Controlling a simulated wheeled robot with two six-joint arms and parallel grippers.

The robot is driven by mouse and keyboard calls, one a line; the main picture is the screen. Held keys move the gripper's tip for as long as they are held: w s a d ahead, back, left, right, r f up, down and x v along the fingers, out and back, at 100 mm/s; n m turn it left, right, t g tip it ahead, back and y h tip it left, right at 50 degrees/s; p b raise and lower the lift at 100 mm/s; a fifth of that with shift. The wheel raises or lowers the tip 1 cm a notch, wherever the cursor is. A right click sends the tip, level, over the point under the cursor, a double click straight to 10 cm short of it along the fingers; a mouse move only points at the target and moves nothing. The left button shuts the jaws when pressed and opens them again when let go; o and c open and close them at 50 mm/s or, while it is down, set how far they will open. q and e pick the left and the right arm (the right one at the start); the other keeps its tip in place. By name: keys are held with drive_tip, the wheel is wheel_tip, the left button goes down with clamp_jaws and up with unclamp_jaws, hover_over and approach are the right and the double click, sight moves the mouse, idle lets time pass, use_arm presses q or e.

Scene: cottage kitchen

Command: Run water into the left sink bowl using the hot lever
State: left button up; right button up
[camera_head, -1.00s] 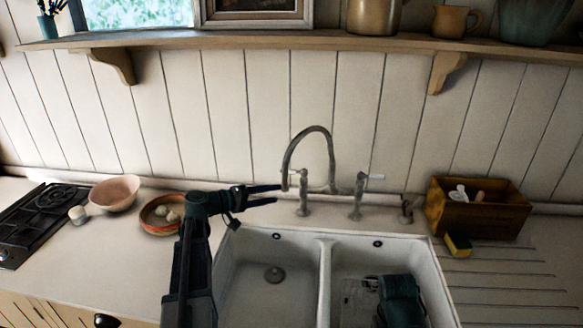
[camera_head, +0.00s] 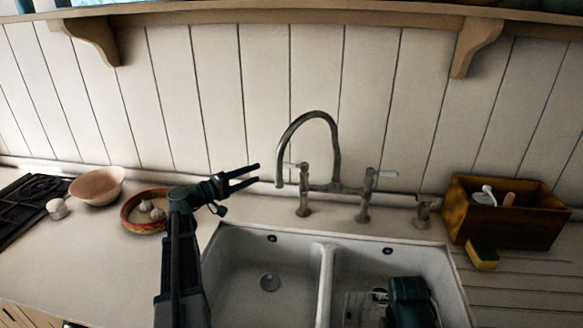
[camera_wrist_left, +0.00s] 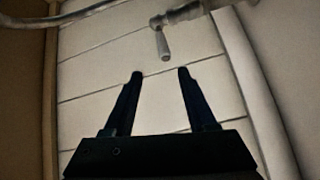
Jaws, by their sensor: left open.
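The bridge tap (camera_head: 335,187) with its tall curved spout stands behind the sink, and no water shows under the spout. Its left lever (camera_head: 296,166) has a pale handle pointing left; a matching right lever (camera_head: 386,174) points right. My left gripper (camera_head: 258,173) is open and empty, left of the spout's end and the left lever, apart from both. In the left wrist view, a lever handle (camera_wrist_left: 162,43) shows just beyond and between the open fingers of my left gripper (camera_wrist_left: 160,73). The left sink bowl (camera_head: 240,262) is empty, its drain visible. My right gripper's fingers are not visible.
A terracotta dish with garlic (camera_head: 131,222), a pink bowl (camera_head: 97,186) and a black hob (camera_head: 28,200) stand on the left. A wooden box (camera_head: 515,222) and a sponge (camera_head: 482,254) are on the right. A shelf (camera_head: 300,14) runs above. A wire rack (camera_head: 358,308) lies in the right bowl.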

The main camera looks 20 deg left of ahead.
sight(294, 167)
use_arm(q)
drive_tip(key=x, duration=1.4)
drive_tip(key=shift+w+f, duration=0.2)
drive_tip(key=shift+f, duration=0.25)
clamp_jaws()
idle(1.0)
